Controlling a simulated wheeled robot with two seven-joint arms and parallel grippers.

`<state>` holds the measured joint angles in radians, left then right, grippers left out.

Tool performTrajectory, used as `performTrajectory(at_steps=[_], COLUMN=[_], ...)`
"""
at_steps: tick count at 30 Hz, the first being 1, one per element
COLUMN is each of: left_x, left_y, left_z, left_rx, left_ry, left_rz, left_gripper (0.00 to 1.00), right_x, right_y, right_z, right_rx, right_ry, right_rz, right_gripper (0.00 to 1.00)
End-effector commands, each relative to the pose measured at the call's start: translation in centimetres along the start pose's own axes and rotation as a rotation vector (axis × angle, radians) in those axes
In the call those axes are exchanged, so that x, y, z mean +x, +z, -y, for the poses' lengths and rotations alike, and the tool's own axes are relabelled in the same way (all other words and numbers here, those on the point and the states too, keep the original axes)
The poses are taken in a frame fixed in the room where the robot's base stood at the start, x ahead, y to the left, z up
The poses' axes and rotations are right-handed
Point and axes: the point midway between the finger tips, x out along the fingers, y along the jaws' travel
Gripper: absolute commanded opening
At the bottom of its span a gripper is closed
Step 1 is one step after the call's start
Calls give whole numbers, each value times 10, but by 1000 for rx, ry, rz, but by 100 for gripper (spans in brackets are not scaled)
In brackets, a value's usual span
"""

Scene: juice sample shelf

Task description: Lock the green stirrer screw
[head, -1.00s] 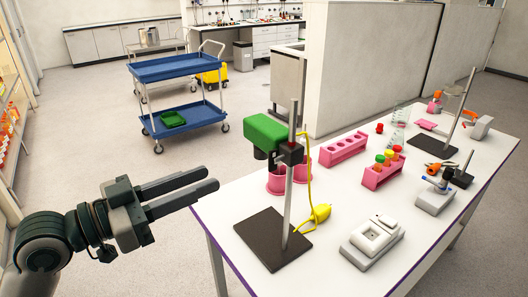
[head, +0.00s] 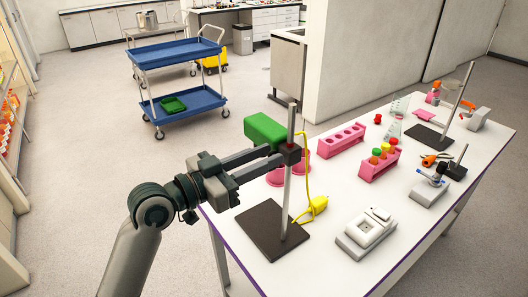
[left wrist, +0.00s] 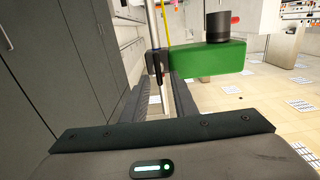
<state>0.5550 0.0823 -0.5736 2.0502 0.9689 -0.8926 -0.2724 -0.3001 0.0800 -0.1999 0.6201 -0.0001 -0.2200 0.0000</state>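The green stirrer (head: 265,130) is mounted on a metal rod (head: 289,185) that rises from a black base plate (head: 270,230). A dark clamp block (head: 290,154) joins it to the rod. My left gripper (head: 276,155) is at the clamp's left side, just below the stirrer, with its two fingers apart. In the left wrist view, the green stirrer (left wrist: 207,60) shows upside down, and a small dark clamp part, perhaps the screw (left wrist: 155,62), lies ahead between the fingertips. I cannot tell whether the fingers touch it. My right gripper is not in view.
Pink beakers (head: 300,163) stand behind the rod, and a yellow cable with a yellow plug (head: 318,205) hangs beside it. A white scale (head: 366,232) and pink tube racks (head: 379,163) are to the right. A blue cart (head: 180,104) stands beyond on the floor.

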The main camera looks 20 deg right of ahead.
Motion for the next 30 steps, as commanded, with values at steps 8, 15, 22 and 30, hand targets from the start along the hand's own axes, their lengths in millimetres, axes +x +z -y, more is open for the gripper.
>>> performTrajectory(at_steps=[8,15,22,30], left_x=[2,2,2,2], left_y=[0,0,1,3], left_z=[0,0,0,-1], left_rx=[1,1,5,66], left_ry=[0,0,0,-1], left_rz=[0,0,1,2], left_gripper=[26,0,0,0], right_x=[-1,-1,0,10], right_y=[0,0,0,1], right_z=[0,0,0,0], right_rx=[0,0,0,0], right_ry=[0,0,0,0], right_rz=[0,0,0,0], right_gripper=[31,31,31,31])
